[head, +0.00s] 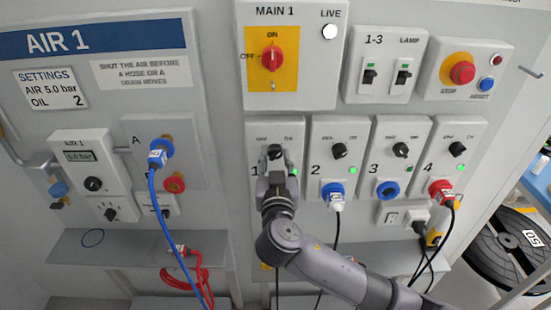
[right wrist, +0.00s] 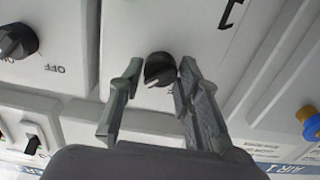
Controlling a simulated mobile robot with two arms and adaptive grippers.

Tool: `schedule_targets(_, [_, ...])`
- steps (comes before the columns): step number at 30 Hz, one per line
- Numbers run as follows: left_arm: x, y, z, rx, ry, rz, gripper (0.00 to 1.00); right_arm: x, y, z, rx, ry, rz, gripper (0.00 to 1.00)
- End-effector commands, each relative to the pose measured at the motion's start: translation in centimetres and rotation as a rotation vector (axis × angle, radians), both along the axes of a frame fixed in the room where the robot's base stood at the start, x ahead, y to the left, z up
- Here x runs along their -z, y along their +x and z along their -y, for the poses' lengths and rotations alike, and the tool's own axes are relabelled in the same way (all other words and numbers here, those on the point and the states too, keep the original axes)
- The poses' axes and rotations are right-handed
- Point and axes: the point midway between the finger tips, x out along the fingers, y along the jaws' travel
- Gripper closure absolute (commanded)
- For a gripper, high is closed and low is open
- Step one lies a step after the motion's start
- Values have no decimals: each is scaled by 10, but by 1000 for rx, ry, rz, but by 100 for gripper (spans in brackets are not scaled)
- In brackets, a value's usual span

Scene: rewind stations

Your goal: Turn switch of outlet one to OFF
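The outlet one switch is a black round knob (head: 275,152) on the panel marked 1. A green lamp (head: 294,171) glows beside it. My right gripper (head: 277,176) is in front of this panel, just below the knob, and hides the outlet's lower part. In the right wrist view, the knob (right wrist: 159,68) with a white pointer mark lies between the fingertips of my right gripper (right wrist: 160,72). The fingers are apart, with a gap on the left; the right finger is close to the knob, and I cannot tell whether it touches. My left gripper is not in view.
Outlet panels 2 (head: 338,150), 3 (head: 400,152) and 4 (head: 456,150) stand close on the right. A red main switch (head: 271,57) and a red stop button (head: 462,72) are above. My right arm passes in front of the shelf. A blue hose (head: 158,205) hangs at left.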

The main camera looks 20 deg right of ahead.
Motion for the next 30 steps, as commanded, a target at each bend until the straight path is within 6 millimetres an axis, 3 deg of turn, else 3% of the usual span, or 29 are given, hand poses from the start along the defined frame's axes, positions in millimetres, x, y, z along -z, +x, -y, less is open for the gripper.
schedule_targets(12, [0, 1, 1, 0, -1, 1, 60, 0, 0, 0, 0, 0, 0, 99])
schedule_targets(22, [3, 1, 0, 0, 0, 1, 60, 1, 0, 0, 0, -41, -13, 99])
schedule_targets(30, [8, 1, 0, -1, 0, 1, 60, 1, -1, 0, 1, -203, -62, 99])
